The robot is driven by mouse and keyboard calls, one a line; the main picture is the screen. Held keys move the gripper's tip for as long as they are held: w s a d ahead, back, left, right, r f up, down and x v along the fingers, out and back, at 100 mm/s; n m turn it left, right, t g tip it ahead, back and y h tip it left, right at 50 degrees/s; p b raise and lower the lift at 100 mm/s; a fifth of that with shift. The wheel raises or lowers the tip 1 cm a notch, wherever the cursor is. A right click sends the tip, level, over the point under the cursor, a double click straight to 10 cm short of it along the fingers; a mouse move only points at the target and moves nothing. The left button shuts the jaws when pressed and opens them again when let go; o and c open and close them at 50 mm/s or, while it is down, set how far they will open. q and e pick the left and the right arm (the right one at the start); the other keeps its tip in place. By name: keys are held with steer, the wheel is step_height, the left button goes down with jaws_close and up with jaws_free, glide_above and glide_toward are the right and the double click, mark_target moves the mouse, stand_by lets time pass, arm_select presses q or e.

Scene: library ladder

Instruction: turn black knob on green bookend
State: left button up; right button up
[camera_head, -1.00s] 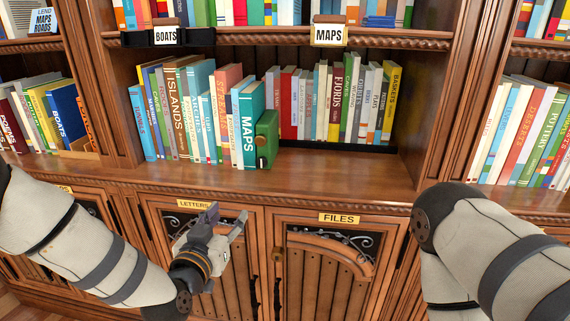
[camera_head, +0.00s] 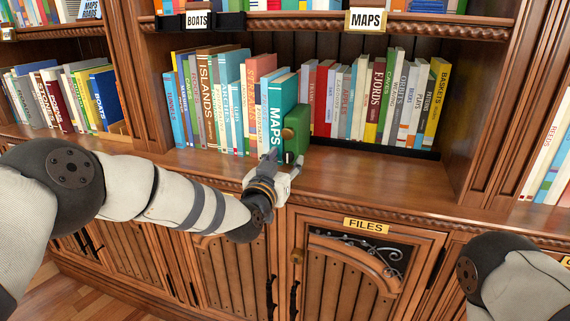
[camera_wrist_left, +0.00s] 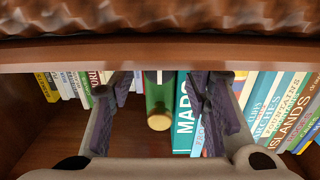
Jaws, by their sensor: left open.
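The green bookend (camera_head: 301,121) stands upright on the shelf, against the right side of the teal MAPS book. It has a round brass-brown knob (camera_head: 288,133) high on its front and a small black knob (camera_head: 289,157) lower down, partly hidden by my gripper. My left gripper (camera_head: 284,170) is open in front of the bookend's lower part. In the left wrist view the bookend (camera_wrist_left: 160,92) shows between the two spread fingers, with the brass knob (camera_wrist_left: 159,122) below and a dark part with a white mark near the top. I cannot tell whether a finger touches it. My right gripper is out of view.
The MAPS book (camera_head: 277,115) and a row of books stand left of the bookend; more books (camera_head: 375,100) stand to the right behind it. The wooden shelf ledge (camera_head: 380,178) is bare to the right. A FILES cabinet (camera_head: 365,260) is below.

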arm_select(q)
steer(key=shift+w+r, duration=0.1)
steer(key=shift+r, duration=0.1)
jaws_close()
steer(key=shift+f+n, duration=0.1)
steer(key=shift+n, duration=0.3)
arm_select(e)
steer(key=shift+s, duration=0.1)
arm_select(q)
steer(key=shift+n, duration=1)
steer(key=shift+f+n+b, duration=0.1)
steer(key=shift+n+b, duration=0.4)
steer(key=shift+n, duration=1.4)
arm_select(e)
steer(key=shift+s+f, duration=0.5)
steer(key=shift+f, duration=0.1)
arm_select(q)
steer(key=shift+n, duration=0.3)
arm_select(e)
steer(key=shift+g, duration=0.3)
arm_select(q)
jaws_free()
